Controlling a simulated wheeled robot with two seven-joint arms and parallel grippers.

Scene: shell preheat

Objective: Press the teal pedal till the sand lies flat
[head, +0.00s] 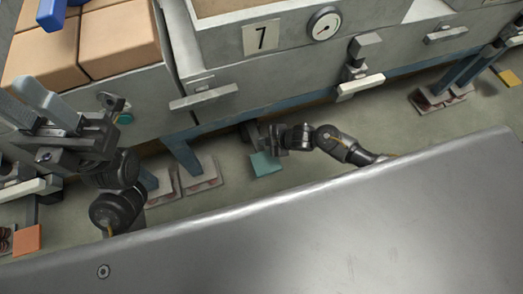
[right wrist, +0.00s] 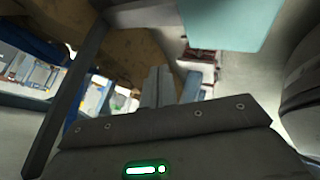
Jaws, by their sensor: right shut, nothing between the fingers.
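The teal pedal (head: 265,164) sits low under the machine marked 7, and its flat plate also fills the top of the right wrist view (right wrist: 235,22). My right gripper (head: 262,138) is down at the pedal, just above and beside it in the head view. Its fingers (right wrist: 168,86) are together and hold nothing. I cannot tell whether it touches the pedal. A strip of tan sand (head: 220,7) shows in the box at the top edge; most of its surface is out of view. My left gripper (head: 38,103) is raised at the left, fingers apart and empty.
A gauge (head: 324,24) and the number plate (head: 262,37) are on the machine front. Handles (head: 360,86) stick out below. Blue legs (head: 183,156) stand near my right gripper. An orange pedal (head: 27,239) and a yellow pedal (head: 509,77) lie to either side. Brown blocks (head: 118,38) stand upper left.

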